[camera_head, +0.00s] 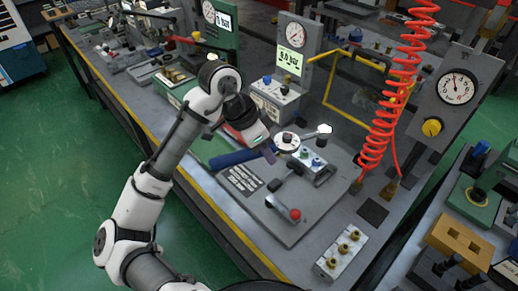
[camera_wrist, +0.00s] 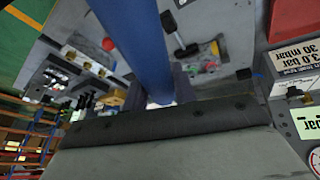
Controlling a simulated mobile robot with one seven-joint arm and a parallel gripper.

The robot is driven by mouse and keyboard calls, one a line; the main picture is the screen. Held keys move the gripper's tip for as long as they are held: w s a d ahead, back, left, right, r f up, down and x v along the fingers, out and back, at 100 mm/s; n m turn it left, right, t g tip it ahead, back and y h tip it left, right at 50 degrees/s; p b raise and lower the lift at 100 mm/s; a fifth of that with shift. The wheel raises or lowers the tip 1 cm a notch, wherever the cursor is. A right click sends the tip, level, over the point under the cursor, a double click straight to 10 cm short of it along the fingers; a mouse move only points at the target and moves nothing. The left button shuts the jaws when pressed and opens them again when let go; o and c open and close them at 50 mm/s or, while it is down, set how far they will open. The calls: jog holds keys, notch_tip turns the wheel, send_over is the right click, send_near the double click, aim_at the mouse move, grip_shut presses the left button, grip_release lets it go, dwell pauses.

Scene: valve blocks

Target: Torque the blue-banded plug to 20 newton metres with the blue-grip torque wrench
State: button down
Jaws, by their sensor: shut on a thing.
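My gripper (camera_head: 268,153) is shut on the torque wrench's blue grip (camera_head: 230,158), above the grey plate. In the wrist view, the blue grip (camera_wrist: 140,45) runs between the fingers of my gripper (camera_wrist: 163,97) and out of the top edge. In the head view, a round white dial (camera_head: 287,141) lies in line with the grip, and a pale end piece (camera_head: 324,129) shows beyond it. A light valve block (camera_head: 313,160) with blue and green marked plugs sits just below the dial. I cannot tell clearly which plug is the blue-banded one; the wrench appears apart from the block.
A red-knobbed clamp lever (camera_head: 288,211) stands on the grey plate (camera_head: 262,211). A block with brass plugs (camera_head: 341,252) lies near the front edge. A red coiled hose (camera_head: 385,120), a yellow frame (camera_head: 345,85) and a gauge panel (camera_head: 455,95) stand to the right and behind.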

dwell(0.7)
jog(key=shift+f+b, duration=1.7)
jog(key=shift+f, duration=0.7)
jog(key=shift+f+b, duration=0.8)
jog(key=shift+f, duration=0.45)
jog(key=shift+w+a+m+g, duration=0.2)
jog(key=shift+w+m, duration=0.25)
jog(key=shift+w, duration=0.1)
jog(key=shift+w+a+m+g, duration=0.2)
jog(key=shift+w+m, duration=0.25)
jog(key=shift+w, duration=0.1)
jog(key=shift+w+a+m+g+p, duration=0.2)
jog(key=shift+w+m+g+p, duration=0.1)
jog(key=shift+w+m+p, duration=0.65)
jog(key=shift+s+d+n, duration=0.25)
jog(key=shift+s+n, duration=0.8)
jog(key=shift+s, duration=0.05)
